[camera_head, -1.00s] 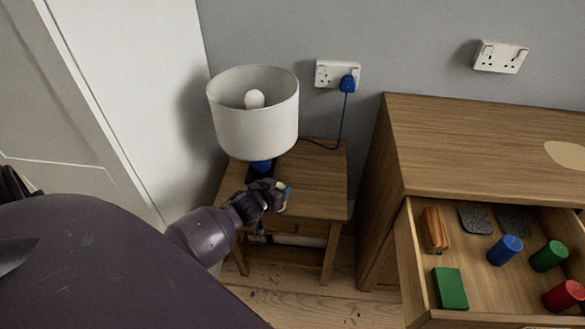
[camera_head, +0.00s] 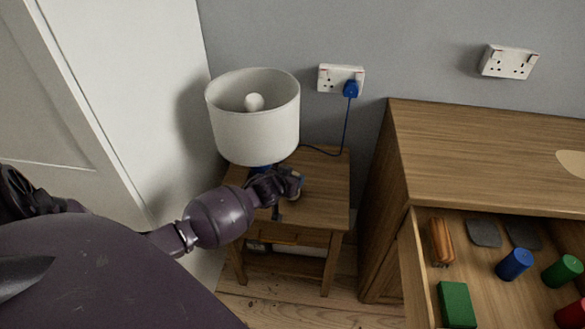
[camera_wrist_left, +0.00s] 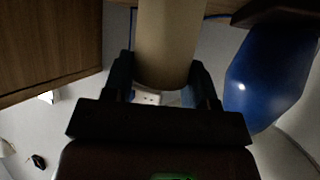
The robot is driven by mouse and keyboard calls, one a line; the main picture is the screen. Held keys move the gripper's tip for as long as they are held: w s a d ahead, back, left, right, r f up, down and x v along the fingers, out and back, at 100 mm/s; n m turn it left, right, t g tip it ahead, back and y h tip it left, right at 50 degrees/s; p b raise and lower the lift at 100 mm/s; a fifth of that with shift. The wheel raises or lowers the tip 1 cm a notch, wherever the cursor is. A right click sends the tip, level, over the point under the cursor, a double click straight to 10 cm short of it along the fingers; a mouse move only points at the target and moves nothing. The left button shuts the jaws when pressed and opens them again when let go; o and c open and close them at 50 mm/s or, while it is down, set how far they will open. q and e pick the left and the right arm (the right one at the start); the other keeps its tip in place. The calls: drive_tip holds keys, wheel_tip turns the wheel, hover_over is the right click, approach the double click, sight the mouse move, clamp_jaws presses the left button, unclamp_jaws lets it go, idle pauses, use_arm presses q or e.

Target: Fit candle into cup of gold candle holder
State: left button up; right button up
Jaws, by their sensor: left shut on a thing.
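My left gripper (camera_head: 292,184) is over the small bedside table, close beside the lamp's blue base. In the left wrist view, its two fingers (camera_wrist_left: 165,88) are shut on a beige cylinder, which looks like the candle (camera_wrist_left: 168,42). The candle extends up out of the top of that view, so its far end is hidden. In the head view the candle is too small and too covered by the gripper to make out clearly. I cannot make out the gold candle holder in either view. My right gripper is not in view.
A white-shaded lamp (camera_head: 255,125) stands on the bedside table (camera_head: 322,195); its blue base (camera_wrist_left: 268,75) is right of the gripper in the wrist view. A cabinet (camera_head: 470,145) on the right has an open drawer (camera_head: 418,270) with colored blocks. Wall sockets (camera_head: 341,78) are behind.

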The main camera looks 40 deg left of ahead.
use_arm(q)
drive_tip(key=shift+f, duration=0.1)
drive_tip(key=o, duration=1)
